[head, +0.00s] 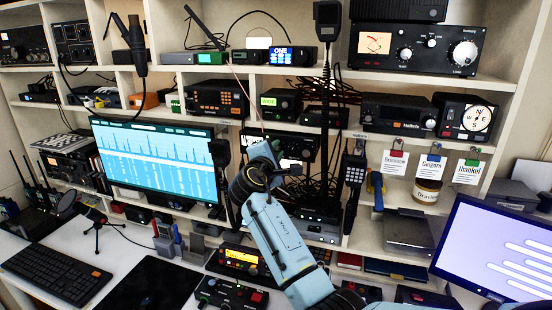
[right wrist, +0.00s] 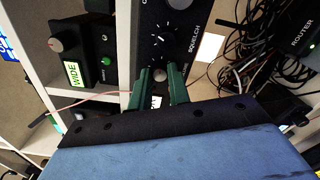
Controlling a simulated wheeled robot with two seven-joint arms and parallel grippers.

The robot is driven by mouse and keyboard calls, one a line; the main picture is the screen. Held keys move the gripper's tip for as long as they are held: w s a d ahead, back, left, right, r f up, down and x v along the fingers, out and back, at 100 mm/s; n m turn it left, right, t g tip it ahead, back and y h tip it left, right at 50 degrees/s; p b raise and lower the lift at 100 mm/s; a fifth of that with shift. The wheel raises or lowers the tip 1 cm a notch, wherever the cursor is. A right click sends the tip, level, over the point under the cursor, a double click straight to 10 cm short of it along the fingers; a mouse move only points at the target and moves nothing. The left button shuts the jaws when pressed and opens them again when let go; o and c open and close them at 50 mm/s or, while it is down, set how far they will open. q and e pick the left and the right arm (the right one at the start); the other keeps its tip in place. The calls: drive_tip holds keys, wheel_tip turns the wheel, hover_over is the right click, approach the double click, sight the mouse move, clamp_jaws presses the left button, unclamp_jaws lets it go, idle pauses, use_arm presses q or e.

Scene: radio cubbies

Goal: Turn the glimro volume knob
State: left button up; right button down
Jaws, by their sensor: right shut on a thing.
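A black radio (head: 310,147) with a lit white display stands on a middle shelf; my right gripper (head: 265,153) is up against its left part. In the right wrist view the radio's dark front panel (right wrist: 202,18) shows a larger knob (right wrist: 180,24) marked SQUELCH. Below it is a small grey knob (right wrist: 160,74), with the green fingers of my right gripper (right wrist: 160,86) on both sides, shut on it. The small knob's label is too blurred to read, and I cannot read the name glimro on the radio. My left gripper is not in view.
A small radio with a green WIDE display (right wrist: 73,74) sits close by in the right wrist view. Loose cables (right wrist: 235,60) hang beside the panel. A hanging handset (head: 327,60) and a monitor (head: 155,160) flank my right arm. Shelf boards lie close above and below.

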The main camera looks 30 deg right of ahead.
drive_tip(key=m+b, duration=0.4)
drive_tip(key=m, duration=0.1)
drive_tip(key=shift+f+m, duration=0.2)
drive_tip(key=shift+m, duration=0.1)
drive_tip(key=shift+r+m+b, duration=0.1)
drive_tip(key=shift+m+b, duration=1.35)
drive_tip(key=shift+m, duration=0.55)
drive_tip(key=c, duration=1.6)
unclamp_jaws()
drive_tip(key=shift+r, duration=0.1)
drive_tip(key=shift+a, duration=0.15)
drive_tip(key=v, duration=1.3)
drive_tip(key=shift+s+b, duration=0.15)
drive_tip(key=shift+b, duration=0.2)
